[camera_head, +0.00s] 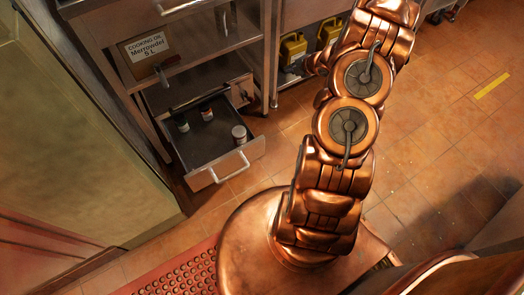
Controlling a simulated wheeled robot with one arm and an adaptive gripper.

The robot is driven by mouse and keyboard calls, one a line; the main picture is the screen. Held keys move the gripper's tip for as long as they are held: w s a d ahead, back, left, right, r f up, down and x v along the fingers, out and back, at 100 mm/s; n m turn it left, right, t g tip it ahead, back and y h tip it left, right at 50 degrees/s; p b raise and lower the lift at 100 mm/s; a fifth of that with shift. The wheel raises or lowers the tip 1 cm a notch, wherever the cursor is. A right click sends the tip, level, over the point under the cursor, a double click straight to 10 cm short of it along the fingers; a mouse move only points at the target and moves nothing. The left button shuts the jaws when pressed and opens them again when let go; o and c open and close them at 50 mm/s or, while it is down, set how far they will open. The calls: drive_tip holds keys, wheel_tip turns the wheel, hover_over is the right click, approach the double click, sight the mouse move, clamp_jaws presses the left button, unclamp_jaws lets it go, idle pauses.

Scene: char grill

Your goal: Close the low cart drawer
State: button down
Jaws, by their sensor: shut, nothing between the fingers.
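The low cart drawer (200,176) is pulled out from the metal cart (98,45) at the left. Its front has a silver bar handle (229,166). Inside it stand a few small containers, including a pale cylinder (239,134) near the right wall and a dark one with a white part (206,113). My copper arm rises from my base to the right of the drawer and reaches toward the top of the picture.
A cooking oil box (147,47) sits on the cart above the drawer. Yellow containers (293,47) stand on a low shelf at the top. A red perforated mat (178,276) lies in front of the drawer. Tiled floor (440,120) is open at the right.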

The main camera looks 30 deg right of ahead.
drive_tip(key=s+a+f+n+t+y+b, duration=0.1)
drive_tip(key=s+a+f+n+y+b, duration=0.15)
drive_tip(key=s+f, duration=0.4)
drive_tip(key=s+a+f+n+t+y+b, duration=0.1)
drive_tip(key=s+a+f+n+y+b, duration=0.2)
drive_tip(key=f, duration=0.7)
drive_tip(key=s+a+f+n+t+y+b, duration=0.1)
drive_tip(key=s+a+f+y+b, duration=0.25)
drive_tip(key=s, duration=0.35)
drive_tip(key=s+a+f+n+y+b, duration=0.1)
drive_tip(key=s+a+f+y+b, duration=0.2)
drive_tip(key=s, duration=0.4)
drive_tip(key=h+b, duration=0.1)
drive_tip(key=b, duration=0.3)
approach(253, 145)
drive_tip(key=shift+x, duration=3.05)
drive_tip(key=shift+f, duration=0.1)
